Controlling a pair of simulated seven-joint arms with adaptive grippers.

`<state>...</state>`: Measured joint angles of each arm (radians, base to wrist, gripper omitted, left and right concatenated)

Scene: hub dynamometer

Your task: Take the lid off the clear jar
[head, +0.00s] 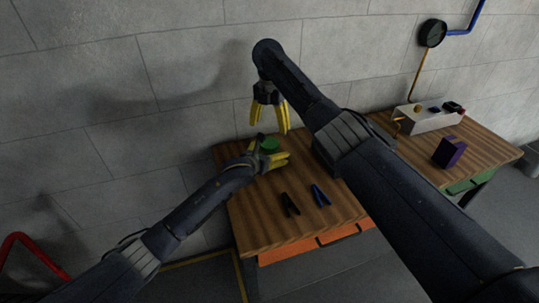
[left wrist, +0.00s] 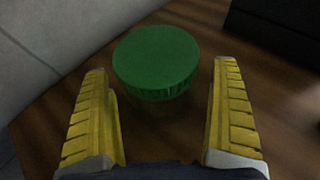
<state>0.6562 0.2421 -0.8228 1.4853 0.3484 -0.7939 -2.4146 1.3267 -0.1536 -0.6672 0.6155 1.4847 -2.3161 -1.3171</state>
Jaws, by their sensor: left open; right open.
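The clear jar's green lid (head: 269,145) shows near the back left of the wooden table in the head view. In the left wrist view the round green lid (left wrist: 155,60) fills the upper middle, with a see-through jar side (left wrist: 158,98) just below its rim. My left gripper (head: 284,161) is open beside the jar, its yellow fingers (left wrist: 162,105) spread on the near side of the lid and not shut on it. My right gripper (head: 270,127) is open, pointing down above and behind the lid. The jar's body is mostly hidden in the head view.
A black clamp (head: 289,205) and a blue clamp (head: 320,195) lie on the wooden table (head: 255,220) at the front. A purple box (head: 449,152) and a white box (head: 428,118) stand at the right. My right arm crosses over the table's middle. A grey wall stands behind.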

